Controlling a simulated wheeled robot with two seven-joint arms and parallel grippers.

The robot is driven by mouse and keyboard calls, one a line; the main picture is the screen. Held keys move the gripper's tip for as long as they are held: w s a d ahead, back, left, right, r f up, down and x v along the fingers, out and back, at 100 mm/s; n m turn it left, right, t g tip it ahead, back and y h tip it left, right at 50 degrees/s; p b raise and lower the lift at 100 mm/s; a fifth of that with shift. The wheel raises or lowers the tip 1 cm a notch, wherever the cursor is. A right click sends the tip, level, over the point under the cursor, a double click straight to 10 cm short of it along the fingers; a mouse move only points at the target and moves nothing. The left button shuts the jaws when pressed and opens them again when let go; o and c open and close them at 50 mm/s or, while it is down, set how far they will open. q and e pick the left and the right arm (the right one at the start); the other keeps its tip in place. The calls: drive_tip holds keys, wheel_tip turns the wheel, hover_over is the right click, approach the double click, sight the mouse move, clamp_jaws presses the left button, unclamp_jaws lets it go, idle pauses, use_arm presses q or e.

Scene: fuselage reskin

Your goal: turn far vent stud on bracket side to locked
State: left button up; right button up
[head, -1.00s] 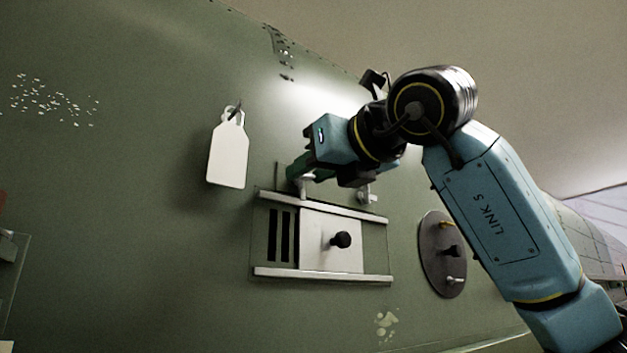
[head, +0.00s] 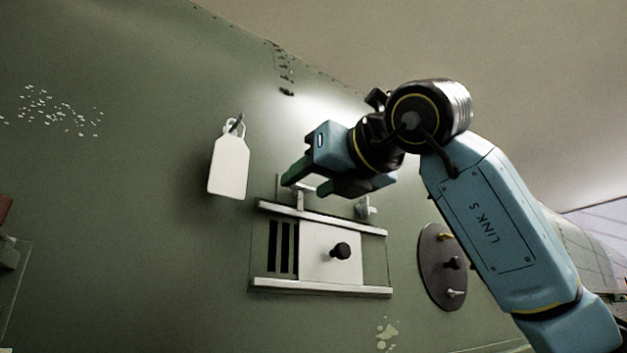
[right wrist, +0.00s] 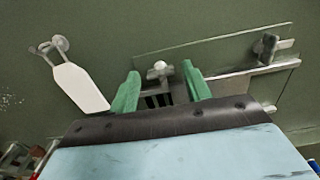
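The vent (head: 330,262) is a plate with dark slots and a black knob (head: 340,251), set between two pale rails on the green skin. One stud (head: 300,202) stands at its upper rail near the slotted end; a second stud (head: 364,207) stands further right. My right gripper (head: 302,185) is open at the first stud. In the right wrist view, that stud (right wrist: 160,70) shows between the two green fingertips with gaps on both sides, and the second stud (right wrist: 268,47) is at the upper right. My left gripper is not in view.
A white tag (head: 229,166) hangs on a hook left of the vent. A dark round plate (head: 442,267) with small fittings is on the right, close to my right forearm.

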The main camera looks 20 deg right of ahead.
drive_tip(key=shift+o, duration=0.4)
drive_tip(key=b+v, duration=0.3)
drive_tip(key=v, duration=1)
drive_tip(key=shift+s, duration=0.2)
